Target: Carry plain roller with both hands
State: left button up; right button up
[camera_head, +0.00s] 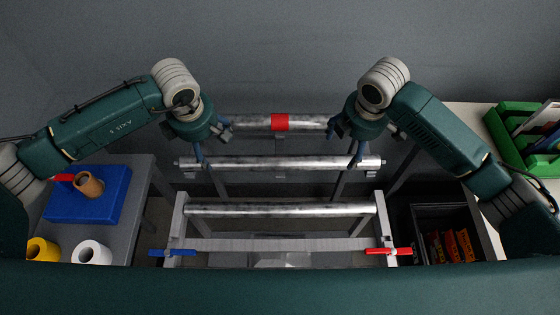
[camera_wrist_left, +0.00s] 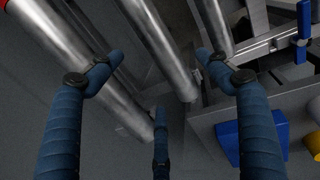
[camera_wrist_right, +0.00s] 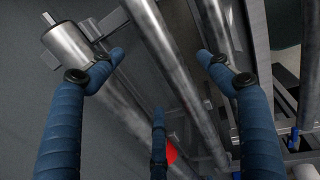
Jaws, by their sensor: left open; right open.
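A plain metal roller (camera_head: 280,162) lies level on supports in the middle of the head view; no coloured band shows on it. My left gripper (camera_head: 209,143) is open above its left part. In the left wrist view a bare roller (camera_wrist_left: 160,50) runs between the spread blue fingers (camera_wrist_left: 156,68). My right gripper (camera_head: 346,144) is open above its right part. In the right wrist view a bare roller (camera_wrist_right: 172,62) runs between the fingers (camera_wrist_right: 160,62). Neither gripper grips anything; contact cannot be told.
A red-banded roller (camera_head: 245,122) lies behind and another bare roller (camera_head: 280,209) in front, on a stand with blue (camera_head: 172,252) and red (camera_head: 388,251) handles. A blue tray (camera_head: 115,185) stands left. A dark bin (camera_head: 430,212) and a green crate (camera_head: 505,140) stand right.

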aim_at(216, 156)
pick_arm(q)
jog(key=f, duration=0.3)
jog(key=w+f, duration=0.1)
jog(key=f, duration=0.2)
jog(key=w+f, duration=0.1)
jog(key=f, duration=0.2)
jog(key=shift+f, duration=0.1)
pick_arm(e)
jog(key=f, duration=0.3)
jog(key=w+f, duration=0.1)
jog(key=f, duration=0.2)
jog(key=w+f, duration=0.1)
jog(key=f, duration=0.2)
jog(key=shift+f, duration=0.15)
pick_arm(q)
grip_shut()
pick_arm(e)
grip_shut()
